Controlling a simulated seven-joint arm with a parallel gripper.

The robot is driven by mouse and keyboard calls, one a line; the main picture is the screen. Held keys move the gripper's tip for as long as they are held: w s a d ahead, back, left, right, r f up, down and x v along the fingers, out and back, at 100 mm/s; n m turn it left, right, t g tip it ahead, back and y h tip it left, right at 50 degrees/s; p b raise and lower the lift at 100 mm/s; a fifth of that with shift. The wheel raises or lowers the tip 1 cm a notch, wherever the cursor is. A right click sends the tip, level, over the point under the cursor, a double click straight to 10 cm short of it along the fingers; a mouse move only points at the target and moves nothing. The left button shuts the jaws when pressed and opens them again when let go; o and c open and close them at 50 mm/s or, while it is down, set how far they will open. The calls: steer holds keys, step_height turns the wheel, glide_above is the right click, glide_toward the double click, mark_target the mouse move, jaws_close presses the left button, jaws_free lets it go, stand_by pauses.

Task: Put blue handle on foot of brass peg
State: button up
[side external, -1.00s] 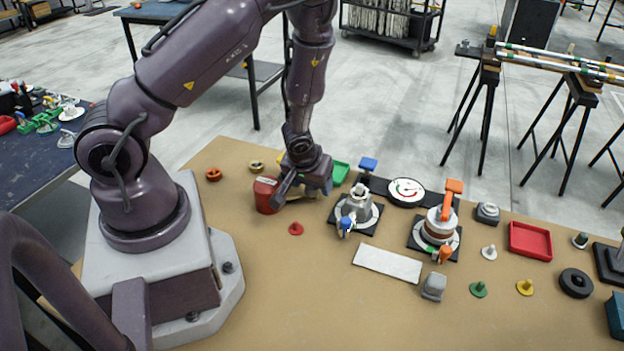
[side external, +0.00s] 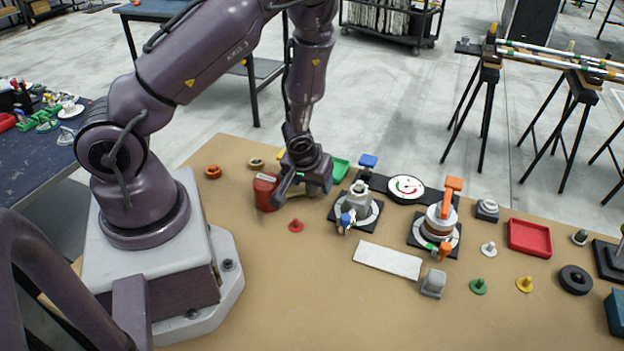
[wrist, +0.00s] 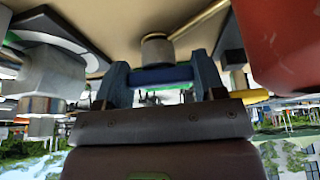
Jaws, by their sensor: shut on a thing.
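My gripper (side external: 296,200) is low over the tan table beside the red container. In the wrist view my gripper (wrist: 160,80) is shut on a blue bar (wrist: 165,74), apparently the blue handle, with green along its edge. A short brass-coloured cylinder with a thin rod (wrist: 157,48) shows just beyond the bar, perhaps the brass peg. I cannot tell whether bar and cylinder touch. In the side view the held bar is hidden by my gripper.
The red container (side external: 265,190) is close to my gripper. A grey valve with blue parts (side external: 357,201) and an orange-handled valve (side external: 440,222) stand to the right. A red knob (side external: 296,225) lies in front. The white strip (side external: 388,260) is bare.

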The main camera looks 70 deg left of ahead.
steer(key=shift+f, duration=0.2)
steer(key=o, duration=1.2)
steer(key=shift+c, duration=0.2)
steer(key=shift+r, duration=0.15)
steer(key=shift+r, duration=3.65)
